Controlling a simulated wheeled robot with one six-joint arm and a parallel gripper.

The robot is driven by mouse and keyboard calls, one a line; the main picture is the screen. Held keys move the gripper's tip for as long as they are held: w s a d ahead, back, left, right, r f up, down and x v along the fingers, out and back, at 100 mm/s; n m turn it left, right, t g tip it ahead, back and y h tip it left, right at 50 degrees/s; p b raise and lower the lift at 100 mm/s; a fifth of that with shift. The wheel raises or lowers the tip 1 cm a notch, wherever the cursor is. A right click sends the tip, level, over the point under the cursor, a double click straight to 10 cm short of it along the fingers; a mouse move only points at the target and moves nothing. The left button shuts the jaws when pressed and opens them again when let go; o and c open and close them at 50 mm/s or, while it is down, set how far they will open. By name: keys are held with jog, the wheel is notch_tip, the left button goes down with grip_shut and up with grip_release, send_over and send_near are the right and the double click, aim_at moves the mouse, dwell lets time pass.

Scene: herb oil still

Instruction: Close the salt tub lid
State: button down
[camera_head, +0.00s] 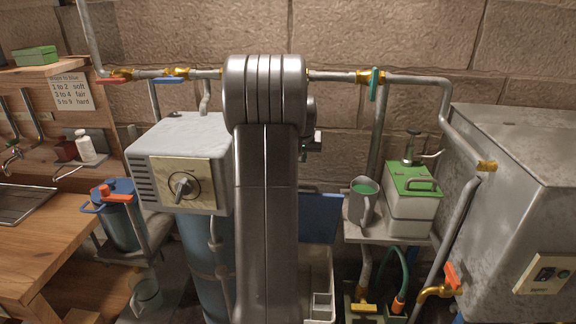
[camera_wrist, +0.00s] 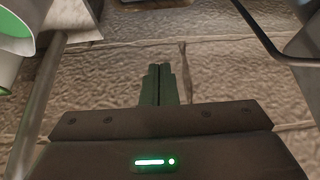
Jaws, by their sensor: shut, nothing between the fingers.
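A pale open-topped tub (camera_head: 318,262) stands low behind my arm, right of the blue cylinder, and looks like the salt tub. A dark blue panel (camera_head: 321,214) stands raised at its back edge and appears to be its lid, open. My arm hides the left part of both. My gripper (camera_wrist: 158,72) is shut and empty in the wrist view, with its fingers together in front of stone blocks. It touches nothing that I can see. In the head view, my arm hides the fingers.
Right of the tub, a shelf (camera_head: 350,233) holds a grey jug (camera_head: 361,205) and a green-lidded box (camera_head: 410,205). A large metal tank (camera_head: 520,180) stands far right. A grey control box (camera_head: 180,160) is left of my arm. Pipes (camera_head: 340,76) run along the stone wall.

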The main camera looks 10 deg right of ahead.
notch_tip(320, 180, down, 9)
jog(key=p, duration=0.2)
dwell(0.5)
jog(key=shift+f, duration=0.15)
